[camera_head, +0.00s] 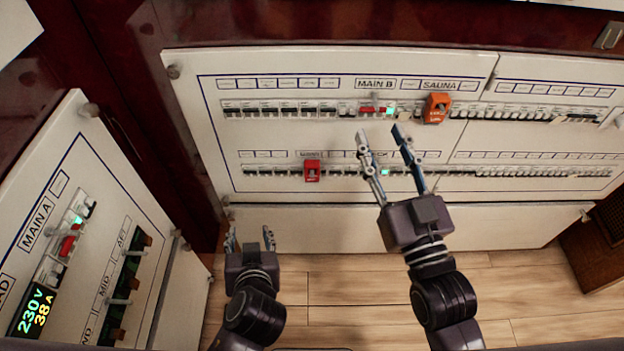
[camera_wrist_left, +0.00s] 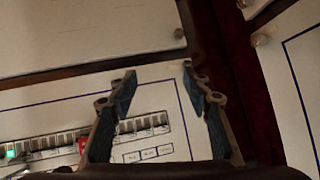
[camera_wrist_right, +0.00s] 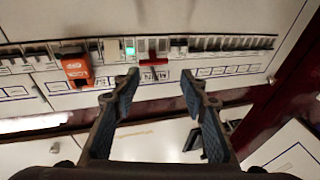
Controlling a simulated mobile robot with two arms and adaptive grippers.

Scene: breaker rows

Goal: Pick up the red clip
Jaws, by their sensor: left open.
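The red clip (camera_head: 312,171) sits on the lower breaker row of the large white panel, left of centre. In the left wrist view the red clip (camera_wrist_left: 84,144) shows at the lower left, partly hidden behind a finger. My left gripper (camera_head: 250,233) is open and empty, below and to the left of the red clip, apart from it. My right gripper (camera_head: 380,131) is open and empty in front of the panel, between the two breaker rows and right of the red clip. In the right wrist view its fingers (camera_wrist_right: 160,78) stand apart with nothing between them.
An orange clip (camera_head: 437,108) sits on the upper row under the SAUNA label, near my right gripper. A red main switch (camera_head: 373,110) is beside it. A second panel (camera_head: 112,185) labelled MAIN A stands at the left. Wooden floor (camera_head: 345,300) lies below.

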